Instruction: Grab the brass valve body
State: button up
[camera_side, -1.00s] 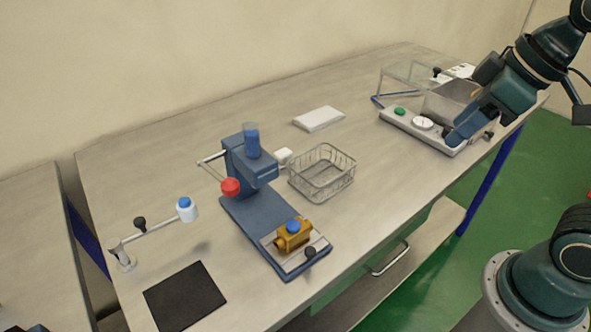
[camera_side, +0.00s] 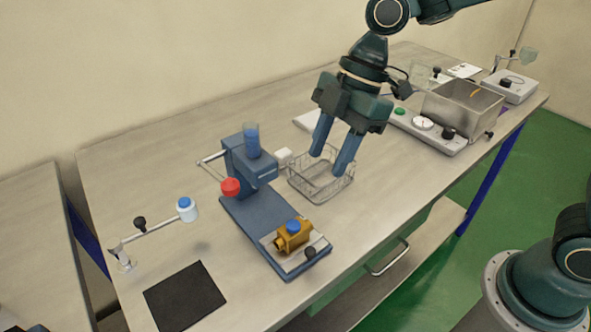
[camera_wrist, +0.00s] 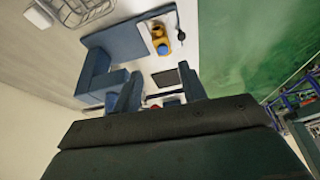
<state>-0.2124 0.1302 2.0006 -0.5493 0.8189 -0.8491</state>
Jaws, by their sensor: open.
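The brass valve body (camera_side: 293,238) with a blue cap on top sits on the pale plate at the near end of the blue press base (camera_side: 245,222). It also shows in the wrist view (camera_wrist: 158,34), beyond the fingers. My gripper (camera_side: 331,164) is open and empty, fingers pointing down over the wire basket, behind and to the right of the valve body. The two fingers also show in the wrist view (camera_wrist: 160,90). The gripper is apart from the valve body.
The press column (camera_side: 247,160) with a red knob (camera_side: 230,187) stands left of the wire basket (camera_side: 306,188). A black mat (camera_side: 185,296) and an arm with a white-and-blue bottle (camera_side: 187,210) are at left. A metal bath (camera_side: 462,108) stands at the back right.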

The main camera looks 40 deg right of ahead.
aim_at(296, 223)
jog(key=shift+w+a+f+n, duration=0.2)
jog(key=shift+a+f+n, duration=0.2)
jog(key=shift+a, duration=0.1)
jog(key=shift+x, duration=4.3)
jog(key=shift+s+a, duration=0.1)
jog(key=shift+s, duration=0.05)
jog(key=shift+x, duration=2.55)
jog(key=shift+s+a+r, duration=0.1)
jog(key=shift+s, duration=0.05)
jog(key=c, duration=0.9)
grip_shut()
